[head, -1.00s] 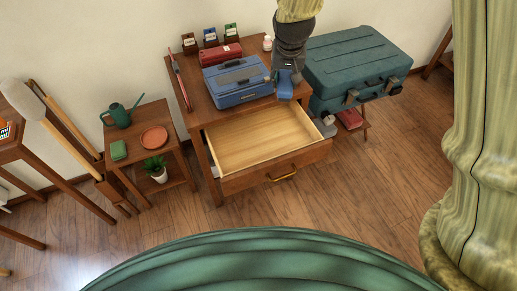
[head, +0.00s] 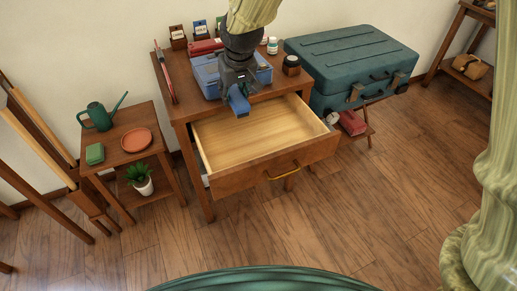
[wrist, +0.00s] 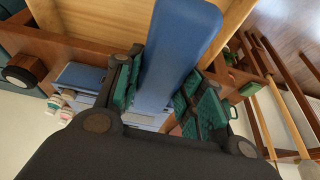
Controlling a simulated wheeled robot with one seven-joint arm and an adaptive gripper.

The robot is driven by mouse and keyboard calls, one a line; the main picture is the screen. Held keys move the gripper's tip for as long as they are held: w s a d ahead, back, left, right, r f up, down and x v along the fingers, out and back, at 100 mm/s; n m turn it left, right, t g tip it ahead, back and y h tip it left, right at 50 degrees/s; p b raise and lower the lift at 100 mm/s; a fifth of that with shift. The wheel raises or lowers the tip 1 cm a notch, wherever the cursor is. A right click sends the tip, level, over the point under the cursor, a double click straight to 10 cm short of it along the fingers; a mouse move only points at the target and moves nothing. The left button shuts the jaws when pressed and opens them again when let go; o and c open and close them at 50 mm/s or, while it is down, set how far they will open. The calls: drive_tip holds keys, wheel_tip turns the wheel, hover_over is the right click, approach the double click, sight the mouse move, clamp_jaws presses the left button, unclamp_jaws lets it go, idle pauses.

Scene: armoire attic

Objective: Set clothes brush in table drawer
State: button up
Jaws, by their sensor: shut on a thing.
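My gripper (head: 236,88) is shut on a blue, block-like thing, which I take to be the clothes brush (head: 239,104). In the wrist view the brush (wrist: 177,50) sits between the green-padded fingers (wrist: 160,95) and sticks out past them. The table drawer (head: 255,135) is pulled open and looks empty, with a pale wood inside and a brass handle. The brush is in the air above the back left part of the drawer. My gripper hides part of the blue case behind it.
The table top holds a blue metal case (head: 205,78), a red box (head: 204,46), a dark jar (head: 291,65) and small bottles. A large teal suitcase (head: 350,60) stands to the right. A side table with a watering can (head: 98,116) is at the left.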

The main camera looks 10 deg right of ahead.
drive_tip(key=shift+a+f, duration=0.35)
drive_tip(key=shift+f, duration=0.05)
drive_tip(key=shift+f+b, duration=0.35)
drive_tip(key=shift+f, duration=0.05)
wheel_tip(320, 180, down, 17)
drive_tip(key=b, duration=0.3)
drive_tip(key=o, duration=1)
drive_tip(key=shift+f, duration=0.1)
drive_tip(key=shift+o, duration=0.2)
drive_tip(key=p+v, duration=0.2)
drive_tip(key=v, duration=1)
